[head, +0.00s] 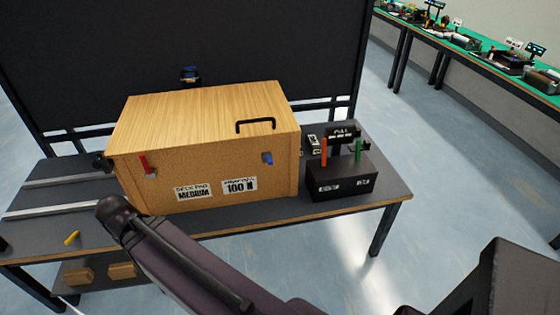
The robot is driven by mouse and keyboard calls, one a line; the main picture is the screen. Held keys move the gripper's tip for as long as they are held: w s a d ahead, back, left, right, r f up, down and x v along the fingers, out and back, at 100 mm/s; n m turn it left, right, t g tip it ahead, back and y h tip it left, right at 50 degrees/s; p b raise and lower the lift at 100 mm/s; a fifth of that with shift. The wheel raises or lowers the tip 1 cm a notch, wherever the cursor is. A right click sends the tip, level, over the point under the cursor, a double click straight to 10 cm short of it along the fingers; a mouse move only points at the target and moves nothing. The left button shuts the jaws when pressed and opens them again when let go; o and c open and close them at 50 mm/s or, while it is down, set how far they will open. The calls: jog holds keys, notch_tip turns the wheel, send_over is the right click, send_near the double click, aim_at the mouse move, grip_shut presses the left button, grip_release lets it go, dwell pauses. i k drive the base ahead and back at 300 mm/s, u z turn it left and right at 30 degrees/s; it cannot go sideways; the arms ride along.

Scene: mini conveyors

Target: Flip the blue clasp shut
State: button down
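The blue clasp (267,158) is a small piece on the upper right of the front face of a wooden box (210,180). It is too small in the head view to tell its exact angle. A longer red clasp (144,163) sits at the upper left of the same face and leans up and to the left. The box lid (200,110) lies flat on top and has a black handle (256,125). My arm crosses the lower part of the view, in front of the table and apart from the clasp. I cannot make out my gripper's fingers.
The box stands on a dark table (260,215). To its right is a black unit (340,184) with upright orange and green levers. Pale rails (60,208) and a small yellow piece (72,238) are at left. A dark panel (200,40) stands behind.

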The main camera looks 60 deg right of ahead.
aim_at(268, 159)
jog(key=z, duration=0.95)
jog(key=k, duration=0.85)
jog(key=z, duration=0.4)
jog(key=i, duration=0.5)
jog(key=z, duration=0.1)
